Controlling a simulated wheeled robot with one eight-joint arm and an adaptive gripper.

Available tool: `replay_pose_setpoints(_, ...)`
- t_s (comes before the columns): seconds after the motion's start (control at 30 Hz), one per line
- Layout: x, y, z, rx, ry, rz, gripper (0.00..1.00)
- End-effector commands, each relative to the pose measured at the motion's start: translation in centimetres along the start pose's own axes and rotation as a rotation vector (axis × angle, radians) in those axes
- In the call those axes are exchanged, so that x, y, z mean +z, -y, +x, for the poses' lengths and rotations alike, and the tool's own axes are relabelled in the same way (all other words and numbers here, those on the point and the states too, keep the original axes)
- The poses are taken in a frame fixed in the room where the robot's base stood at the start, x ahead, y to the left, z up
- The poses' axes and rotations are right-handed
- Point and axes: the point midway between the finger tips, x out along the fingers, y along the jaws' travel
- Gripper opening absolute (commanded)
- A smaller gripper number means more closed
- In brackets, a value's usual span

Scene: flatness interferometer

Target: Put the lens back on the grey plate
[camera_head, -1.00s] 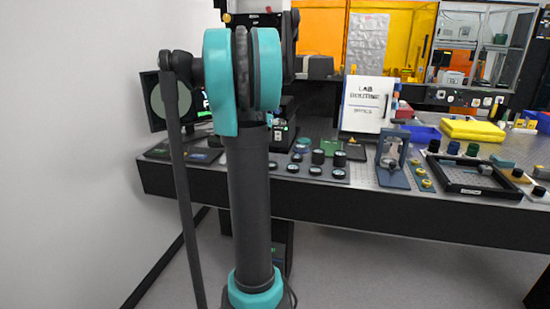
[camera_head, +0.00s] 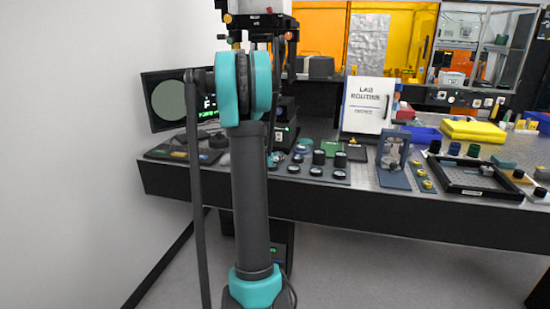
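The grey plate (camera_head: 326,180) lies near the front edge of the bench, just right of my arm. Several dark round lens-like pieces stand on it, such as a low one (camera_head: 316,171) in the front row and a taller one (camera_head: 319,157) behind. I cannot tell which piece is the lens of the task. My upright arm with teal joints stands in front of the bench and hides what is left of the plate. My gripper cannot be made out.
A blue-grey stand (camera_head: 393,165) is right of the plate. Further right are a black frame (camera_head: 478,193) and a yellow case (camera_head: 472,129). A white sign (camera_head: 366,106) stands behind. A monitor (camera_head: 172,102) is at left. Bare floor lies before the bench.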

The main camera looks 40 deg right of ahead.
Motion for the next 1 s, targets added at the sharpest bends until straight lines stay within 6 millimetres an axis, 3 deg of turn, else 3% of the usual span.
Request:
replay_pose_setpoints(0.3,0.2,0.0,0.1,0.000,0.000,0.000,0.12)
replay_pose_setpoints(0.33,0.3,0.0,0.1,0.000,0.000,0.000,0.48)
replay_pose_setpoints(0.5,0.2,0.0,0.1,0.000,0.000,0.000,0.67)
replay_pose_setpoints(0.87,0.0,0.0,-0.1,0.000,0.000,0.000,0.67)
replay_pose_setpoints(1.0,0.0,0.1,-1.7,-0.003,0.000,-0.001,0.67)
